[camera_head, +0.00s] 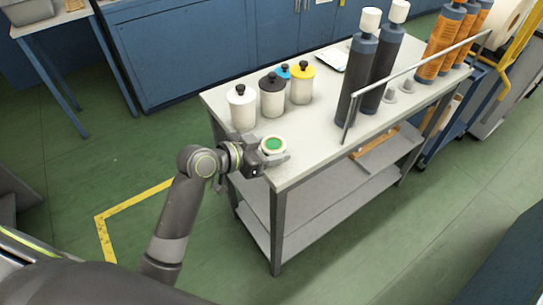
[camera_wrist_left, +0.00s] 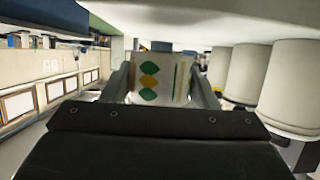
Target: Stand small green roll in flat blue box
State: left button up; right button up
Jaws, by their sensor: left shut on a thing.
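The small green roll (camera_head: 273,144) is a short white cylinder with a green disc on top, at the near left corner of the table top. My left gripper (camera_head: 271,154) is shut on it, and the roll looks upright. In the left wrist view the roll (camera_wrist_left: 160,78) sits between the two fingers, its white side marked with green and yellow shapes. I cannot tell whether it touches the table or is held just above. I cannot make out a flat blue box in either view. My right gripper is not in view.
The grey table (camera_head: 310,150) carries white jars with black lids (camera_head: 242,108), a yellow-lidded jar (camera_head: 302,84), tall dark bottles (camera_head: 358,75) and orange cartridges (camera_head: 440,45). A metal rail (camera_head: 415,78) runs along its right side. The table's front middle is clear.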

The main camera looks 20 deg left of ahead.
pick_arm(q)
jog(key=shift+f, duration=1.4)
jog(key=shift+f, duration=0.2)
jog(key=o, duration=1)
jog(key=shift+c, duration=0.2)
jog(key=shift+r, duration=0.1)
jog(key=shift+r, duration=0.1)
jog(key=v, duration=1.2)
